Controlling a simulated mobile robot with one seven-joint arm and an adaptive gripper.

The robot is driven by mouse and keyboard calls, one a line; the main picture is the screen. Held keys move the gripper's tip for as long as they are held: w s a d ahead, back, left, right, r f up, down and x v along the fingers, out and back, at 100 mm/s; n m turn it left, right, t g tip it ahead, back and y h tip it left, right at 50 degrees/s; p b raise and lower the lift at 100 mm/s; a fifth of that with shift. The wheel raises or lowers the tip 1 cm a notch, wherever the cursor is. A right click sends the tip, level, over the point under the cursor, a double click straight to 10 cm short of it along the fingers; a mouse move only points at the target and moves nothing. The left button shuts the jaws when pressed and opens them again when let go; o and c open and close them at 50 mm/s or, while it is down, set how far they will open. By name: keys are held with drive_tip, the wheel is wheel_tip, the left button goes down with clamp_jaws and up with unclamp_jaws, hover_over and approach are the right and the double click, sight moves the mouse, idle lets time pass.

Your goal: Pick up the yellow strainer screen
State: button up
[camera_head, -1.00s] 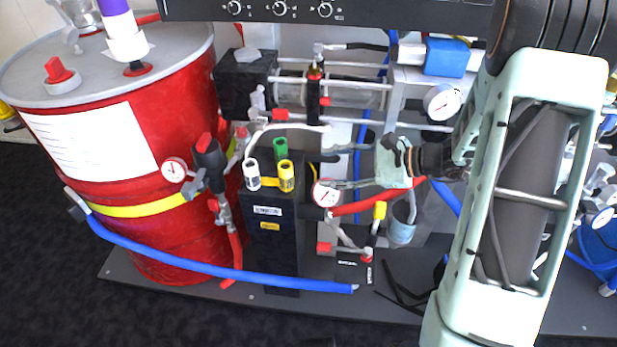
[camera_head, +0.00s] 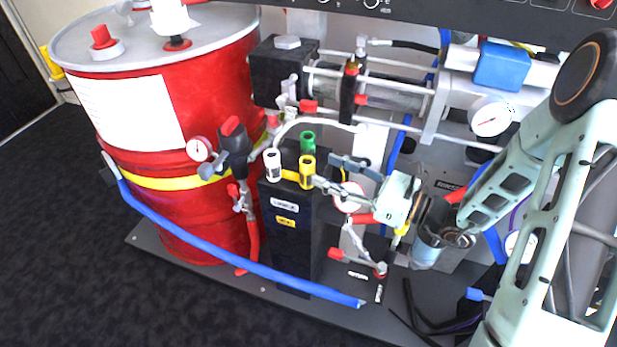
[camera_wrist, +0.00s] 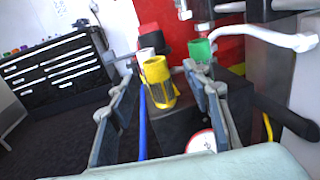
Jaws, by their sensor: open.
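The yellow strainer screen (camera_head: 307,173) is a short, upright, open-topped cylinder on the black block (camera_head: 291,240). A white one (camera_head: 272,163) stands to its left and a green one (camera_head: 307,142) behind it. My gripper (camera_head: 326,171) is open and empty, its fingers pointing left, just right of the yellow screen. In the wrist view the yellow screen (camera_wrist: 158,82) shows ahead between the two fingers, with a gap on each side; its meshed lower part is visible. The green screen (camera_wrist: 202,50) is near the right fingertip, and the white one is partly hidden behind the yellow.
A red drum (camera_head: 215,90) stands left of the block. A pale bent pipe (camera_head: 310,124) and a black-handled valve (camera_head: 234,146) are close by. A blue hose (camera_head: 230,265) runs in front. Gauges and pipes crowd the right side; the dark floor at front left is clear.

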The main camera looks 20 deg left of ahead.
sight(314, 166)
drive_tip(key=x, duration=0.1)
drive_tip(key=b+x, duration=0.1)
drive_tip(key=x, duration=0.3)
drive_tip(key=shift+s+a+r, duration=0.1)
drive_tip(key=shift+s+r, duration=0.05)
drive_tip(key=shift+s, duration=0.2)
drive_tip(key=shift+w+a, duration=0.15)
drive_tip(key=shift+a, duration=0.25)
clamp_jaws()
